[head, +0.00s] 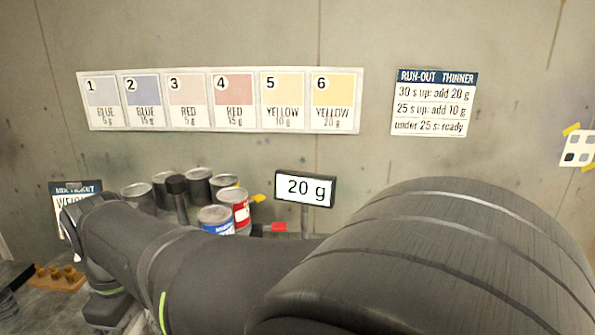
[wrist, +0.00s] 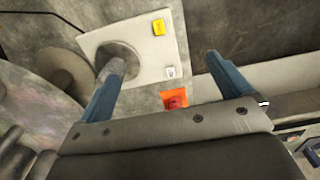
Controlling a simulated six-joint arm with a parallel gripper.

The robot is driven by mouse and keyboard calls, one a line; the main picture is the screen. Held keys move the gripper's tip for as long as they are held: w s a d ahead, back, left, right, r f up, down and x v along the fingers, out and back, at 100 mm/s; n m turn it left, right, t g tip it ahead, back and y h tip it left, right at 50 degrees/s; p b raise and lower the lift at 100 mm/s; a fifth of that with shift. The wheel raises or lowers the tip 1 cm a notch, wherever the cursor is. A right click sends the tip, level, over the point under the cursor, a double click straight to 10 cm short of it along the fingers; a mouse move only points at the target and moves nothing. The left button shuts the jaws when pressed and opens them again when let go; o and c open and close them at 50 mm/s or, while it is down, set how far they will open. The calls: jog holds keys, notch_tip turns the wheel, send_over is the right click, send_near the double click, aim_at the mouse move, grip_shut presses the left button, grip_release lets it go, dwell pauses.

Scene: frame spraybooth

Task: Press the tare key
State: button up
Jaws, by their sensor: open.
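In the wrist view my gripper (wrist: 167,68) is open, with nothing between its two blue fingers. Beyond the fingers is a pale square plate (wrist: 150,50) with a grey round piece on it, partly covered by the left finger. Contact with either does not show. In the head view a display (head: 305,189) reads 20 g; my arm hides the area below it.
An orange square with a red button (wrist: 175,98) lies between the finger bases in the wrist view. In the head view, several cans (head: 198,186), including a blue-labelled can (head: 216,219) and a red-labelled can (head: 235,208), stand behind my arm. Numbered colour cards (head: 220,101) hang on the wall.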

grip_shut()
dwell(1.5)
